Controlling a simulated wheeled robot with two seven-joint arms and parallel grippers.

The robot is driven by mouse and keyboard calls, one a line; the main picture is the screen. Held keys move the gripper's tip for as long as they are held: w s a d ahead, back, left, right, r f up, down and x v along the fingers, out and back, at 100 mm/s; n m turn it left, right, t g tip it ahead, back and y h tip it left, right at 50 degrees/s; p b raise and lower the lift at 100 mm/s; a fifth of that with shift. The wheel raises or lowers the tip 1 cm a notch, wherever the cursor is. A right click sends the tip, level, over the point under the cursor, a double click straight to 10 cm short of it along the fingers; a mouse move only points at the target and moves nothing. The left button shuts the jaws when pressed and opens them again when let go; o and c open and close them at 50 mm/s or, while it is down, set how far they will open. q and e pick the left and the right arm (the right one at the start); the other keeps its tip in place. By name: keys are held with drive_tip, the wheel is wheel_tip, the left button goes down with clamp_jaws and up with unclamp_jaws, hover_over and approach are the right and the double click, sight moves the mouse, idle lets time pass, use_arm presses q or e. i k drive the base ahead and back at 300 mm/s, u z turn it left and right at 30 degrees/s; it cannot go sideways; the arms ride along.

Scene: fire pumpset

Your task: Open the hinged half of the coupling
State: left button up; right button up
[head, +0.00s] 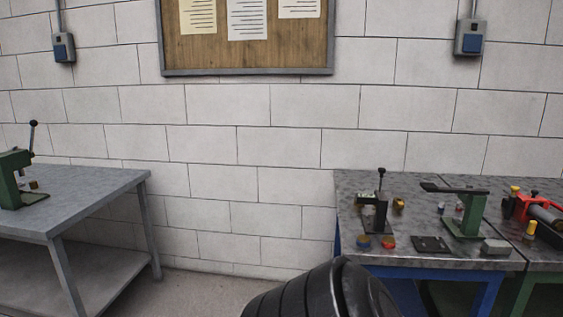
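I cannot make out a coupling with a hinged half for certain in the head view. At the right edge, a red machine (520,206) with a grey cylinder (546,215) sits on a metal-topped bench and is cut off by the frame. Whether the coupling belongs to it, I cannot tell. Neither of my grippers is in view.
A blue-legged bench (480,264) at right carries a black lever tool (376,215), a green press (468,214) and small parts. A grey table (75,198) with a green press (12,180) stands left. A black ribbed object (310,296) is at bottom centre. Floor between is clear.

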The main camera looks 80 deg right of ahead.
sight(523, 201)
drive_tip(key=z, duration=2.75)
